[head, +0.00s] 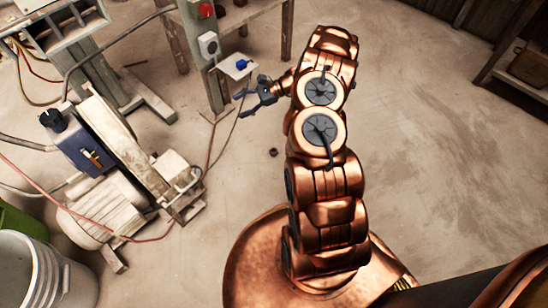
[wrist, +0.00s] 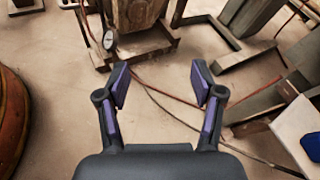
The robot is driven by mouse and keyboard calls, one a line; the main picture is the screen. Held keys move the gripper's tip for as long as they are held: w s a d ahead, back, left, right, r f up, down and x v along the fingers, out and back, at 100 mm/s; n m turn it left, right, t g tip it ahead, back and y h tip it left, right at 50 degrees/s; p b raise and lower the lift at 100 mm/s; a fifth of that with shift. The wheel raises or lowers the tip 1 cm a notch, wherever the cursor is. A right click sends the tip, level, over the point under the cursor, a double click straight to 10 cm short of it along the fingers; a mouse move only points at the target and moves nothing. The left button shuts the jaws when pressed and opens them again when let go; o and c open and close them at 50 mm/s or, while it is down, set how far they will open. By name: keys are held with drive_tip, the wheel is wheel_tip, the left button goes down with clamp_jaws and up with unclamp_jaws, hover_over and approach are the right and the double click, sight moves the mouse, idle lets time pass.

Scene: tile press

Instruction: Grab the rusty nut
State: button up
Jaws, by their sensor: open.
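A small dark, brownish piece that looks like the rusty nut (head: 273,152) lies on the bare concrete floor in the head view, left of my arm. It is too small there to make out its shape. My gripper (head: 241,103) is up and to the left of it in the picture, apart from it, with its purple-padded fingers spread. In the wrist view my gripper (wrist: 160,82) is open and empty, with floor and cables between the fingers. I cannot make out the nut in the wrist view.
A motor-driven machine (head: 92,215) stands on the floor at left, with cables around it. A grey bucket (head: 75,285) is at lower left. A post with a small white shelf (head: 232,68) holding a blue object stands beyond my gripper. Floor right of my arm is clear.

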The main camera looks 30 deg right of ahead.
drive_tip(key=s+d+f+m+t+h+b, duration=0.1)
drive_tip(key=d+f+m+b, duration=0.1)
drive_tip(key=d+f, duration=0.35)
drive_tip(key=s+d+f+m+t+b, duration=0.1)
drive_tip(key=d+f+b, duration=0.1)
drive_tip(key=f, duration=0.6)
drive_tip(key=s+d+f+m+t+h+b, duration=0.1)
drive_tip(key=s+d+f+m+b, duration=0.15)
drive_tip(key=f, duration=0.45)
drive_tip(key=m+t+h+b, duration=0.1)
drive_tip(key=m+t+b, duration=0.1)
drive_tip(key=b, duration=0.2)
approach(274, 151)
drive_tip(key=shift+x, duration=0.9)
drive_tip(key=shift+f+b+x, duration=0.2)
drive_tip(key=shift+b+x, duration=1.55)
drive_tip(key=shift+x, duration=2)
drive_tip(key=shift+h, duration=0.3)
drive_tip(key=shift+c, duration=0.4)
clamp_jaws()
drive_tip(key=shift+r, duration=0.2)
